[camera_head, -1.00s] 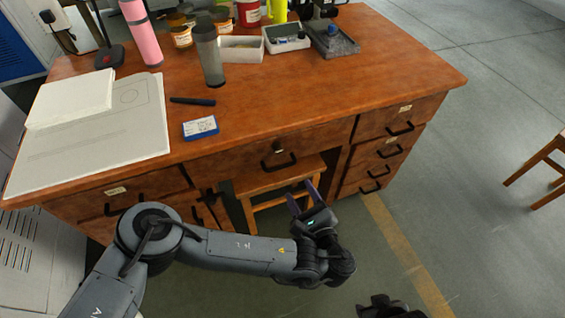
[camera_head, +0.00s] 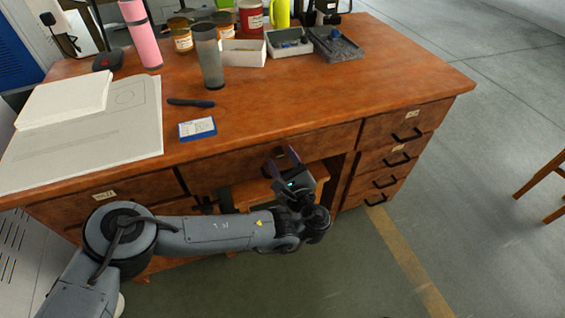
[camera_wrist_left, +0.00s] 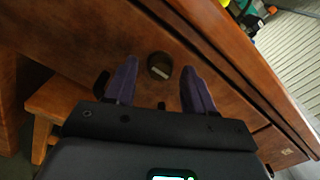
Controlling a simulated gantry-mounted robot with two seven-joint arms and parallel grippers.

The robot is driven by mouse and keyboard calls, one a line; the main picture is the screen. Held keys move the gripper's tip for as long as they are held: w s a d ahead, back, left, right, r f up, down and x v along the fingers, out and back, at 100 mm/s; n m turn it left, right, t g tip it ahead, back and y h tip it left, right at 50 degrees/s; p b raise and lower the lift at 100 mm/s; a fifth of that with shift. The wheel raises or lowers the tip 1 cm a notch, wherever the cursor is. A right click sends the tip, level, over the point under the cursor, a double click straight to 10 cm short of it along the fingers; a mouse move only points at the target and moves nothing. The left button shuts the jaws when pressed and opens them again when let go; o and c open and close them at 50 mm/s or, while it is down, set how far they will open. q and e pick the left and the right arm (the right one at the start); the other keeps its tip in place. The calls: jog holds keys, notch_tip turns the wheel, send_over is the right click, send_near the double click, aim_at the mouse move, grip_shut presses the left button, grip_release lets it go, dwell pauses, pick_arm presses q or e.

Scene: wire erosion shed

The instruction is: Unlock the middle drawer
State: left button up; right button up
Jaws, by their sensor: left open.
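The middle drawer (camera_head: 232,160) is the wide wooden front under the desk top, and it looks shut. In the left wrist view, a round dark lock (camera_wrist_left: 160,66) with a pale mark inside sits on the drawer front. Parts of a black handle (camera_wrist_left: 101,84) show beside the left finger. My left gripper (camera_head: 279,157) is open in front of this drawer, and hides its lock and handle in the head view. In the wrist view, the purple fingers of my left gripper (camera_wrist_left: 157,78) stand apart on either side of the lock, with nothing held. Contact cannot be told.
A stool (camera_head: 250,190) stands under the drawer. A drawer stack with black handles (camera_head: 390,160) is at right, and another labelled drawer (camera_head: 110,195) at left. Papers, a blue-white box (camera_head: 197,128), a pen (camera_head: 190,102) and a tumbler (camera_head: 208,58) lie or stand on the desk.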

pick_arm(q)
jog(key=shift+w+a, duration=0.1)
jog(key=shift+w, duration=0.2)
jog(key=shift+c, duration=0.3)
grip_shut()
